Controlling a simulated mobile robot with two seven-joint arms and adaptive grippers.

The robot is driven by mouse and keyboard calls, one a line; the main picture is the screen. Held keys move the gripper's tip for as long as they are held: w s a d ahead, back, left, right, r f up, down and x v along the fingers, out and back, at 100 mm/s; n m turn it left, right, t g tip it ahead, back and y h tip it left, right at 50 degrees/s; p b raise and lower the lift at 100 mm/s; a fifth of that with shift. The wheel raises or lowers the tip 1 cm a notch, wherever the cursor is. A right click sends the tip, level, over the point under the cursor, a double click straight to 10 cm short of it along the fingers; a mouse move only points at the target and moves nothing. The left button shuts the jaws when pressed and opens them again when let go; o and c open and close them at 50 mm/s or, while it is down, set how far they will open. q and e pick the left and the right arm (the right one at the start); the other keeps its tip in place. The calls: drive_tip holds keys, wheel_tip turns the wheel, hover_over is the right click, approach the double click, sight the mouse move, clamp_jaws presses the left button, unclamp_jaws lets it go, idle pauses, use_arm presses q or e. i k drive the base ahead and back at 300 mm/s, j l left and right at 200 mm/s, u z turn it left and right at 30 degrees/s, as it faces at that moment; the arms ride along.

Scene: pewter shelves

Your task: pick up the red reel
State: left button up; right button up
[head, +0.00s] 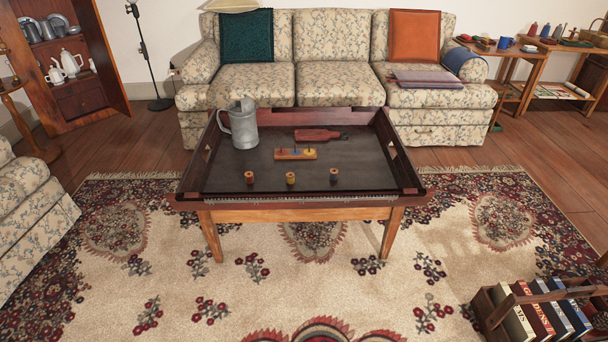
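Three small wooden reels stand in a row near the front of the dark tray-topped coffee table (225,182): a left reel (249,177), a middle reel (290,178) and a right reel (333,175). They are too small for me to tell surely which one is red. Behind them lies a small yellowish wooden rack (295,154) with bits of blue and red on it. Neither of my grippers is in view.
A grey metal tankard (243,128) and a dark red bottle-shaped object (317,135) are on the table, inside its raised rim. A floral sofa (323,83) stands close behind. Open rug (300,285) lies in front. A book carrier (533,312) sits at lower right.

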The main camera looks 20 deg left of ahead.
sight(249, 175)
drive_tip(key=j+z, duration=1.15)
drive_tip(key=j, duration=0.2)
drive_tip(key=k+j+z, duration=0.15)
drive_tip(key=j, duration=0.2)
drive_tip(key=k+j+z, duration=0.15)
drive_tip(key=j, duration=0.2)
drive_tip(key=k+j, duration=0.1)
drive_tip(key=j, duration=0.25)
drive_tip(key=k+j, duration=0.15)
drive_tip(key=j, duration=0.25)
drive_tip(key=k+j+z, duration=0.1)
drive_tip(key=j, duration=0.25)
